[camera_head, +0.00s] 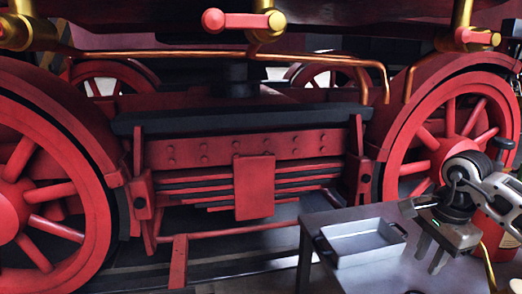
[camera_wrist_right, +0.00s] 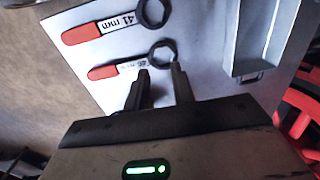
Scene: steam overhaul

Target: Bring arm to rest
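My right gripper (camera_head: 430,255) comes in from the right in the head view and hangs over the grey table, beside the metal tray. In the right wrist view the two fingers of this gripper (camera_wrist_right: 161,72) stand apart with nothing between them. The lower of two ring wrenches (camera_wrist_right: 162,52) lies just beyond the fingertips in the picture; I cannot tell the height gap. My left gripper and arm are not in view.
The grey table (camera_head: 311,226) carries an open, empty-looking metal tray (camera_head: 352,256). A red-handled wrench marked 41 mm (camera_wrist_right: 82,34) lies on it. A red locomotive wheel (camera_head: 452,135) stands close behind my right arm. Copper pipes (camera_head: 330,59) run above.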

